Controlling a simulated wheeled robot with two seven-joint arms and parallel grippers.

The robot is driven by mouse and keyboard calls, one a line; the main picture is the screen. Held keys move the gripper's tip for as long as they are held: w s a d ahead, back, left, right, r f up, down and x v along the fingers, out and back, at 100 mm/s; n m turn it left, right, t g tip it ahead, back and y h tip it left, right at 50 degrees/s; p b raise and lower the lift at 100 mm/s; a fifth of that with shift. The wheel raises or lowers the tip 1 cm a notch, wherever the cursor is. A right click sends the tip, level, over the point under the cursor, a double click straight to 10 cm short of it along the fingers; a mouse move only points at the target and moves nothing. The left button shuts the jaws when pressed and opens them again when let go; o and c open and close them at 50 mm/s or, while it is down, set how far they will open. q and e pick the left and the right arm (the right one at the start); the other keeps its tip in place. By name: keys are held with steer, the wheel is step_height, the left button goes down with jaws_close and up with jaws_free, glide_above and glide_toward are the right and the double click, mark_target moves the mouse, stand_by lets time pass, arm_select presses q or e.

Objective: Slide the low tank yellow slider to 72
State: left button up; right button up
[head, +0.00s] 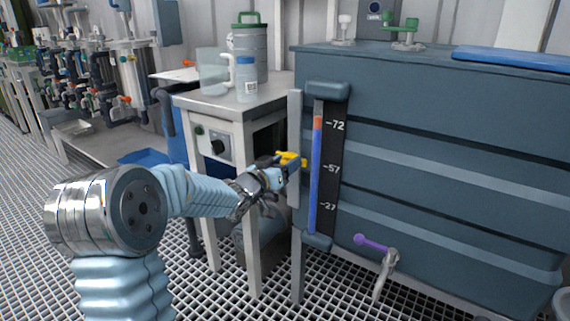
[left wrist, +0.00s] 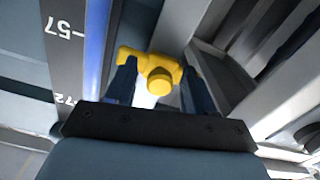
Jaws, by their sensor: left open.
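The low tank is the large dark blue-grey tank (head: 440,130) on the right. Its level gauge (head: 316,170) has a blue column with a red top and a black scale marked 72, 57 and 27. The yellow slider (head: 290,157) sits on the upright rail (head: 294,115) left of the gauge, a little above the 57 mark in the picture. My left gripper (head: 284,168) is open at the slider. In the left wrist view, the yellow slider (left wrist: 155,72) lies between the two dark fingers of the gripper (left wrist: 160,88). Whether the fingers touch it cannot be told. My right gripper is out of view.
A grey table (head: 240,105) with a clear jug (head: 213,72), a bottle (head: 246,80) and a green-lidded canister (head: 249,45) stands close left of the rail. Grating covers the floor.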

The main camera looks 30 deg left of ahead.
mark_target(294, 114)
arm_select(q)
jaws_close()
step_height(294, 114, up, 12)
steer(key=p, duration=0.7)
steer(key=shift+f, duration=0.2)
steer(key=shift+r+p, duration=0.4)
steer(key=shift+r, duration=0.15)
jaws_free()
steer(key=shift+f, duration=0.1)
